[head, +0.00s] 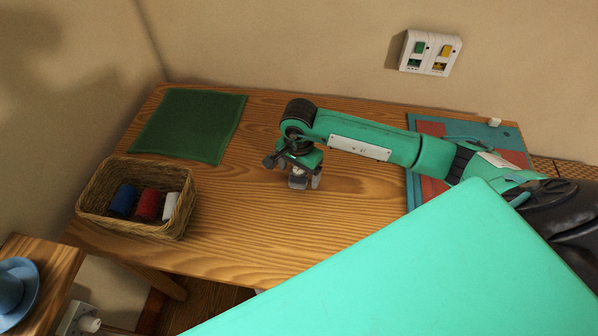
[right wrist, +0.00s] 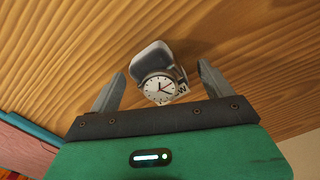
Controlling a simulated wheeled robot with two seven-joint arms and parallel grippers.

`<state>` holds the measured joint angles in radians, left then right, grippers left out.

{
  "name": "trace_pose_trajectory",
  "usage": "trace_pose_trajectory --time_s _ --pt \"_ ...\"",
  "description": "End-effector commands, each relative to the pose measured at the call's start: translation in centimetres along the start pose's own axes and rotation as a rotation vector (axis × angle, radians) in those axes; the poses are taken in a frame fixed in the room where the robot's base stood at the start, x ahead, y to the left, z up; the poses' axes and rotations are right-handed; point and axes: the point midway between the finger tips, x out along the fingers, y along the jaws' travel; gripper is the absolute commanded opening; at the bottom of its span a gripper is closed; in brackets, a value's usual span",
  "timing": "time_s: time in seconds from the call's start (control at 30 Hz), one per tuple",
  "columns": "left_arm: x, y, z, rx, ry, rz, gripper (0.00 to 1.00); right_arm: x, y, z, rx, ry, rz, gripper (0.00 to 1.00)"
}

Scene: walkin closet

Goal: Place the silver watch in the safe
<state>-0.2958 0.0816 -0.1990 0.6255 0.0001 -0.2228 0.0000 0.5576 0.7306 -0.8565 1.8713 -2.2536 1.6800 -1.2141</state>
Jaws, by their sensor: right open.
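The silver watch (right wrist: 159,88) has a round white dial with dark marks. In the right wrist view it sits by a grey rounded piece, on or against it, over the wooden table. My right gripper (right wrist: 161,78) is open, with one finger on each side of the watch and a gap visible on both sides. In the head view my right gripper (head: 297,172) points down low over the middle of the table; the watch is hard to make out there among the fingers. I see no safe in either view. My left gripper is not in view.
A wicker basket (head: 118,222) with blue, red and white rolls stands at the table's left. A green mat (head: 190,124) lies at the back left, and a teal and red mat (head: 428,125) at the right. The wooden table (head: 235,245) is clear in front.

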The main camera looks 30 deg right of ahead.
Motion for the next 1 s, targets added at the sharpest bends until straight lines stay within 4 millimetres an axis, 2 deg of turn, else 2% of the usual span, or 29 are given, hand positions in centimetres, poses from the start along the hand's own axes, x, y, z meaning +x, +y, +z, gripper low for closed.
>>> trace_pose_trajectory --time_s 0.1,0.33,0.37,0.6,0.73,0.77,1.0 --pt "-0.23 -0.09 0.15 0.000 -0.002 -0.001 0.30 0.92 0.04 -0.01 0.001 0.000 0.001 0.83" --pt "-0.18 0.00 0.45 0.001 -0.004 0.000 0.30 1.10 0.01 -0.02 -0.001 0.001 0.000 0.83" --pt "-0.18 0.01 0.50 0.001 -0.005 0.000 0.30 1.10 0.02 -0.02 -0.001 0.001 0.000 0.79" --pt "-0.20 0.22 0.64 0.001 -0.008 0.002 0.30 1.08 0.02 -0.02 -0.001 0.001 0.000 0.32" --pt "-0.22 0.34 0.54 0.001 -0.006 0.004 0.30 1.06 0.01 -0.02 -0.001 0.001 0.000 0.29" --pt "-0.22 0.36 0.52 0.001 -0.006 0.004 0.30 1.06 0.01 -0.02 0.000 0.001 0.000 0.26" --pt "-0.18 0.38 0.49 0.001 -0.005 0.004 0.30 0.88 -0.01 -0.04 0.000 0.001 -0.001 0.25"
